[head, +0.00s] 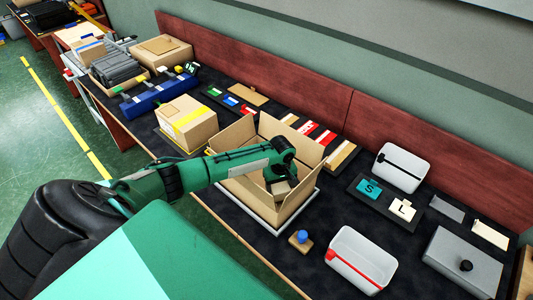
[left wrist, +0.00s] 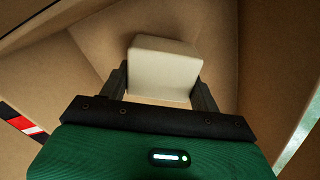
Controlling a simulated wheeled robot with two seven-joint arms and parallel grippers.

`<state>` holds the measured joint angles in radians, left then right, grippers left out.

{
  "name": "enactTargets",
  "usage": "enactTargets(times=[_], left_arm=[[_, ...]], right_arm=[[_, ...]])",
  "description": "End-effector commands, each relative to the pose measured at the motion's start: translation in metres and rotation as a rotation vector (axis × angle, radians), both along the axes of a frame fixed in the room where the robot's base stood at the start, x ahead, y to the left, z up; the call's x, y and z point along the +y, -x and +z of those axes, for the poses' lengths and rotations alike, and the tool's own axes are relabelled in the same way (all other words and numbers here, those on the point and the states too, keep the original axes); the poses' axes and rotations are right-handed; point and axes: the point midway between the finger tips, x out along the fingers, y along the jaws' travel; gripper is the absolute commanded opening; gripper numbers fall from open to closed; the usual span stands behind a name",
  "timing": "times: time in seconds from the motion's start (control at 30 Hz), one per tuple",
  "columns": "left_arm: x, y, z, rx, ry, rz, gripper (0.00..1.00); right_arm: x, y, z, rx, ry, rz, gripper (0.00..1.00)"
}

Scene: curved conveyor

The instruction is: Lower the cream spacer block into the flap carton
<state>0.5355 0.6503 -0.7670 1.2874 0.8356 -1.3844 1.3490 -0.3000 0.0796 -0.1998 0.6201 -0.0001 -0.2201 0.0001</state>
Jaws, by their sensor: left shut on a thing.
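The flap carton (head: 297,205) stands open on a light board on the dark bench, its flaps raised. My left arm reaches over its near left side. My left gripper (head: 281,181) is inside the carton opening, pointing down. In the left wrist view my left gripper (left wrist: 160,95) is shut on the cream spacer block (left wrist: 165,68), one finger on each side of it. Brown carton walls surround the block in that view. In the head view the block (head: 280,188) shows small below the gripper. I cannot tell whether it touches the carton floor. My right gripper is not in view.
A taped carton (head: 187,122) stands left of the flap carton. A white bin with a red stripe (head: 361,260) and a wooden piece with a blue knob (head: 300,241) lie to its right. Red and white strips (head: 318,138) lie behind it. A dark red panel backs the bench.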

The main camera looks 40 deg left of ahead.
Motion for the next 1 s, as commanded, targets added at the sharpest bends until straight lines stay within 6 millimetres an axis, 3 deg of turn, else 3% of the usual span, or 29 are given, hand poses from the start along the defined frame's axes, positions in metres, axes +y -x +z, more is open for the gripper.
enactTargets(times=[1.0], left_arm=[[0.0, 0.0, -0.012, -0.001, -0.001, 0.001, 0.41]], right_arm=[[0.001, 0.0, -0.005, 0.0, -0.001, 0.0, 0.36]])
